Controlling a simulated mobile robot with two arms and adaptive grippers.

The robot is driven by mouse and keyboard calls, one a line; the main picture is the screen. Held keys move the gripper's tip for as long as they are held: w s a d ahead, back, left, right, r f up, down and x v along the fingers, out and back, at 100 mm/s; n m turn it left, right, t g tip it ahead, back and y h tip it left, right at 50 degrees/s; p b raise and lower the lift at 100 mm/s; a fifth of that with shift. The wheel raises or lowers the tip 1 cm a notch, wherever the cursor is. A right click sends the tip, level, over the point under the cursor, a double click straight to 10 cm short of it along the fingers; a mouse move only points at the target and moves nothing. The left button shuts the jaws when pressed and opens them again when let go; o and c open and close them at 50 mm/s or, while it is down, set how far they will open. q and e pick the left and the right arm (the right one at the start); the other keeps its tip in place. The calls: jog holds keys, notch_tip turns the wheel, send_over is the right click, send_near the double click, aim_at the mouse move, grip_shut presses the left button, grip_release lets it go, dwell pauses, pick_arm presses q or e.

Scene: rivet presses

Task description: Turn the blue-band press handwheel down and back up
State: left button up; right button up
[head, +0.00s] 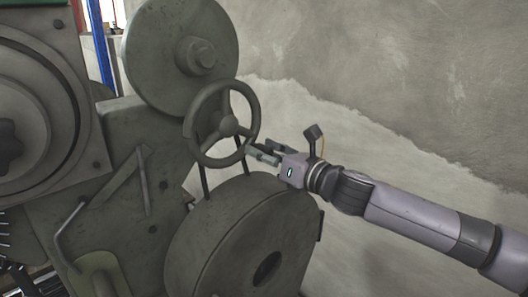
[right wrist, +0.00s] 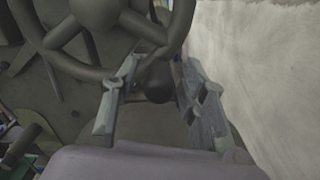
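The dark grey-green handwheel (head: 228,125) is a spoked ring on the front of a large press (head: 183,55). No blue band shows on the part of the press in view. My right gripper (head: 260,152) reaches in from the right and is at the wheel's lower right rim. In the right wrist view the handwheel (right wrist: 98,12) fills the upper left. The fingers of my right gripper (right wrist: 160,92) are spread, with a dark rounded knob (right wrist: 158,82) between them. I cannot tell whether either finger touches it. My left gripper is out of view.
A big round drum (head: 225,240) sits below the wheel, close under my right gripper. A bent rod handle (head: 68,225) is at the lower left. A blue post (head: 100,45) stands behind. A plaster wall (head: 400,70) is behind my right arm.

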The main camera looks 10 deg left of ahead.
jog(key=shift+s+d, duration=0.1)
jog(key=shift+s, duration=0.1)
jog(key=v, duration=1.1)
jog(key=shift+d, duration=0.3)
